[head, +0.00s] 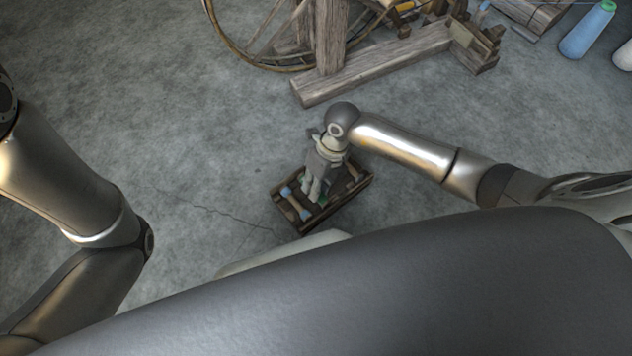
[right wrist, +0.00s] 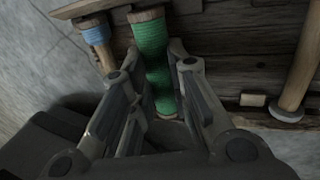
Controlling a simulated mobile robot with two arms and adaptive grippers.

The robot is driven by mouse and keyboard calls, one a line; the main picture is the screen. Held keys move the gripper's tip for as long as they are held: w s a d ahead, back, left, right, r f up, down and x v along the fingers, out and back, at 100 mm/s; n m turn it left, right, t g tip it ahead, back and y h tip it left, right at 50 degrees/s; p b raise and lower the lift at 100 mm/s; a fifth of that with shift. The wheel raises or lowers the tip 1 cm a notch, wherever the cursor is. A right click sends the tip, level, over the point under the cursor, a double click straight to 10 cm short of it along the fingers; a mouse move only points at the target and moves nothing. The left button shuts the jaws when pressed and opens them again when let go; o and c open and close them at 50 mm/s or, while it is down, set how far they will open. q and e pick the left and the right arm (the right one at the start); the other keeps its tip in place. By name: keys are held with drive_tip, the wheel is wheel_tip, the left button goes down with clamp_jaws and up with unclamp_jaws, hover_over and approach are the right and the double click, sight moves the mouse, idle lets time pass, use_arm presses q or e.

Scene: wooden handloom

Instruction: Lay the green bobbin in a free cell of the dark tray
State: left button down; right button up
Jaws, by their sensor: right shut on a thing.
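The dark wooden tray (head: 346,202) stands on the floor at the middle of the head view. My right gripper (head: 312,196) points down over it. In the right wrist view, the green bobbin (right wrist: 152,48), with wooden ends, lies between the two fingers of my right gripper (right wrist: 177,82), which is shut on it. In the head view the gripper hides most of this bobbin. The tray's dark boards (right wrist: 228,62) show behind it; whether the bobbin touches the tray floor I cannot tell. My left arm is at the left; its gripper is out of view.
A blue-wound bobbin (head: 292,196) lies in the tray, left of the gripper; it also shows in the right wrist view (right wrist: 96,36). A bare wooden bobbin (right wrist: 298,78) lies on the right there. The loom's wooden frame (head: 385,62) and wheel (head: 240,54) stand behind. Floor beside the tray is clear.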

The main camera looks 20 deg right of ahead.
drive_tip(key=o, duration=0.9)
drive_tip(key=v, duration=1.2)
